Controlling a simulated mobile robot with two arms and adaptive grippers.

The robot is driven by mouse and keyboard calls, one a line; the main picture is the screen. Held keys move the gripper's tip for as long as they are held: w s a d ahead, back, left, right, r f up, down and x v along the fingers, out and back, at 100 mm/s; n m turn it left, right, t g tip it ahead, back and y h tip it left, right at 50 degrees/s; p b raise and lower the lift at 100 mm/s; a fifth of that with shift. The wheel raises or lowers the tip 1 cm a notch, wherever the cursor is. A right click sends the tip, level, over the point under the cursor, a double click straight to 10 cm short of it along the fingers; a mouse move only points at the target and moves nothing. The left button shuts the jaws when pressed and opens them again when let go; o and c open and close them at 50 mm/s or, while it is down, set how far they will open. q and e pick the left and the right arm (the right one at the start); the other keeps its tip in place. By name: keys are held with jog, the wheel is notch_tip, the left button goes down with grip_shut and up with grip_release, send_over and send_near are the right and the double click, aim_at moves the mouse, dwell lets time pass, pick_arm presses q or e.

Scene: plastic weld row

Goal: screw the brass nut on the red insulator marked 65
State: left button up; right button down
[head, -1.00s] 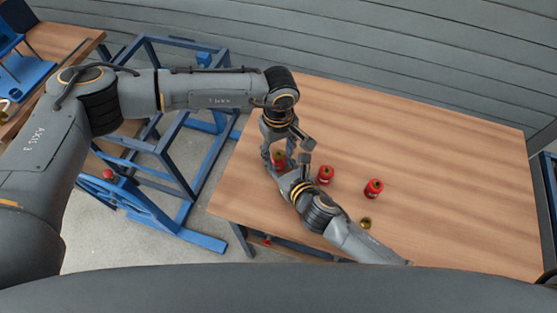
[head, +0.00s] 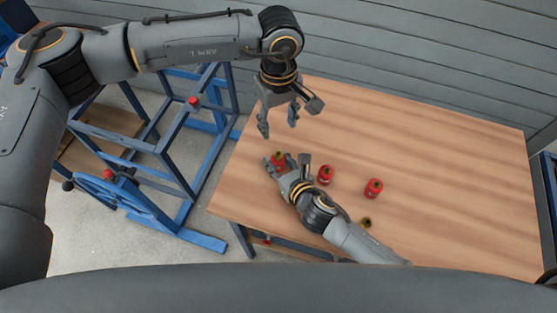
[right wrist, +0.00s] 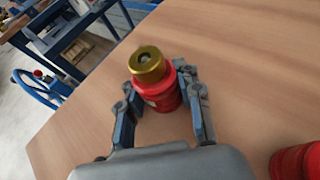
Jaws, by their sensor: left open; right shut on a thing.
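A red insulator (head: 279,160) stands upright near the table's left front edge. A brass nut (right wrist: 147,64) sits on top of it in the right wrist view. Whether it is fully seated I cannot tell. My right gripper (right wrist: 163,88) is shut on the insulator's red body, one finger on each side; its arm comes in from the front in the head view. My left gripper (head: 289,117) is open and empty, above and apart from the nut. Two more red insulators, a middle one (head: 325,175) and a right one (head: 373,188), stand to the right. No number is legible.
A small brass-coloured piece (head: 366,222) lies on the wooden table (head: 440,170) beside my right forearm. Blue metal frames (head: 160,140) stand left of the table. A grey wall (head: 400,40) is behind. The table's right half is clear.

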jog(key=c, duration=0.8)
grip_release()
jog(key=v, duration=1.2)
jog(key=shift+f, duration=0.1)
